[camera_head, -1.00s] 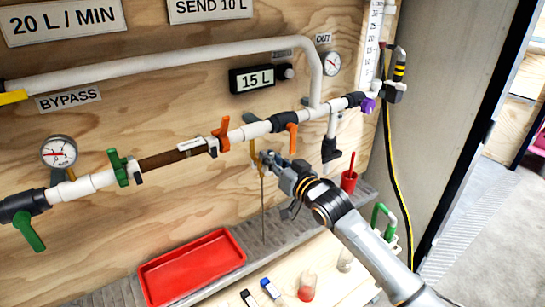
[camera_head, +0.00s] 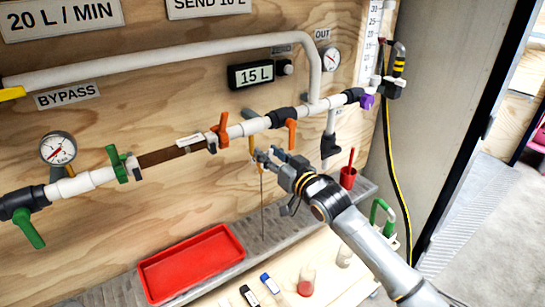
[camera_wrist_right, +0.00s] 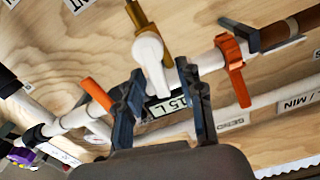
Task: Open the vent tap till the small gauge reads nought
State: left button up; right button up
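The brass-yellow vent tap (camera_head: 252,146) hangs under the white pipe between two orange-handled valves. A thin brown line runs straight down below it; I cannot tell if it is liquid or a tube. My right gripper (camera_head: 266,157) is open just right of the tap. In the wrist view the right gripper (camera_wrist_right: 160,95) has its fingers apart, with the white pipe tee (camera_wrist_right: 151,58) and the brass tap (camera_wrist_right: 150,22) beyond them and nothing held. Two dials show: the gauge at left (camera_head: 58,149) and the OUT gauge (camera_head: 330,57); their exact readings are too small to tell. My left gripper is not in view.
A brown filter section (camera_head: 172,156) sits in the pipe between a green-handled valve (camera_head: 117,163) and an orange-handled valve (camera_head: 222,129). A red tray (camera_head: 192,263) lies below.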

jog(key=v, duration=1.2)
jog(key=d+f+m+g+h, duration=0.1)
jog(key=d+f+m+h, duration=0.3)
jog(key=f, duration=1.2)
jog(key=d+f+n+g+h, duration=0.15)
jog(key=d+f, duration=0.55)
jog(key=f, duration=0.8)
jog(key=s+d+f+m+g+h, duration=0.1)
jog(key=s+d+f+g+h, duration=0.15)
jog(key=s+f, duration=0.6)
jog(key=s+d+f+g+h, duration=0.1)
jog(key=s+d+f+g, duration=0.15)
jog(key=s+f, duration=0.65)
jog(key=s+f+g, duration=0.2)
jog(key=s+f, duration=0.4)
jog(key=s, duration=0.5)
jog(key=s+d+f+g+h, duration=0.1)
jog(key=s+f+g, duration=0.1)
jog(key=s+f, duration=0.5)
jog(key=s+d+f+g, duration=0.1)
jog(key=s+f, duration=0.6)
jog(key=s, duration=1)
jog(key=shift+d+n+g+h, duration=0.25)
jog(key=shift+n+g+h, duration=0.1)
jog(key=shift+g, duration=0.2)
